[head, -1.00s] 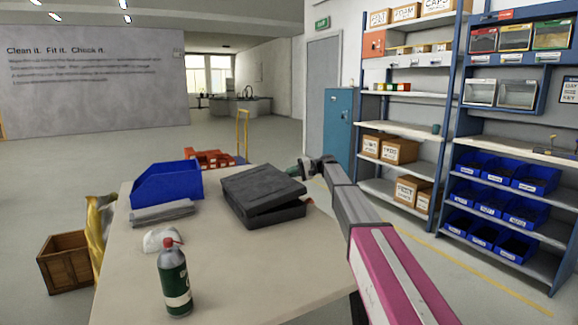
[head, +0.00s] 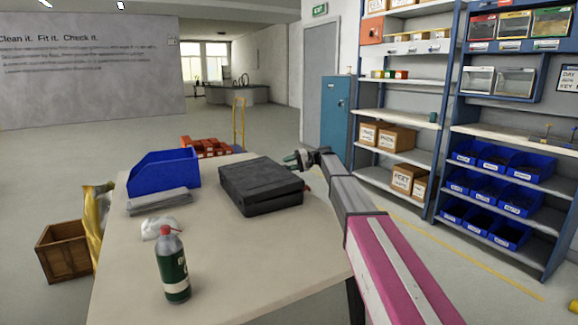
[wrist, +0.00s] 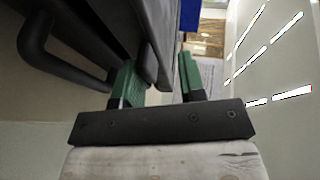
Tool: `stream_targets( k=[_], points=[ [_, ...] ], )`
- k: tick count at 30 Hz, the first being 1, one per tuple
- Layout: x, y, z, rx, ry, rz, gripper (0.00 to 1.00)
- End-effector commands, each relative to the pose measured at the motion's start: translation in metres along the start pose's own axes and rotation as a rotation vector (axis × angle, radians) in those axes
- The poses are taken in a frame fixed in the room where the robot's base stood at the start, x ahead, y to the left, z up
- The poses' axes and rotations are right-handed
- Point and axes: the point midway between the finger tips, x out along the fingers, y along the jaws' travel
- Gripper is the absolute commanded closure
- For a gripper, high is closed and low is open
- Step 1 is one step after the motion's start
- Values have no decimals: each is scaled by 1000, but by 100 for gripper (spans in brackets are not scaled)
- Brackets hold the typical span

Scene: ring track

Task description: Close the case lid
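The dark grey case (head: 260,187) lies on the table, with its lid (head: 258,173) down on the base or nearly so. A thin dark seam runs along its front and I cannot tell if it is fully closed. My gripper (head: 300,160) is at the case's far right side, partly hidden by the arm. In the wrist view, the green fingers of my gripper (wrist: 160,72) stand apart, with a dark case edge (wrist: 152,45) close by and partly between them. The case's handle (wrist: 40,55) shows at the left there. Contact is unclear.
A wooden crate (head: 62,252) stands on the floor at left. Shelves (head: 395,150) line the right.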

Motion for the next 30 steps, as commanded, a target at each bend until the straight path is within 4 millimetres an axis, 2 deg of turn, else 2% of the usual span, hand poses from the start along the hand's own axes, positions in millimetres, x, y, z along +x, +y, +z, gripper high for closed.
stream_targets(
  k=[5, 8, 16, 21, 25, 30],
  points=[
    [-7, -1, 0, 0, 1, -1, 64],
    [-19, -1, -1, 0, 2, -1, 64],
    [-70, 0, -1, 0, 2, 0, 64],
    [-94, 0, -1, 0, 1, 0, 64],
    [-105, 0, 0, 0, 0, 0, 64],
    [-108, 0, 0, 0, -1, 0, 64]
  ],
)
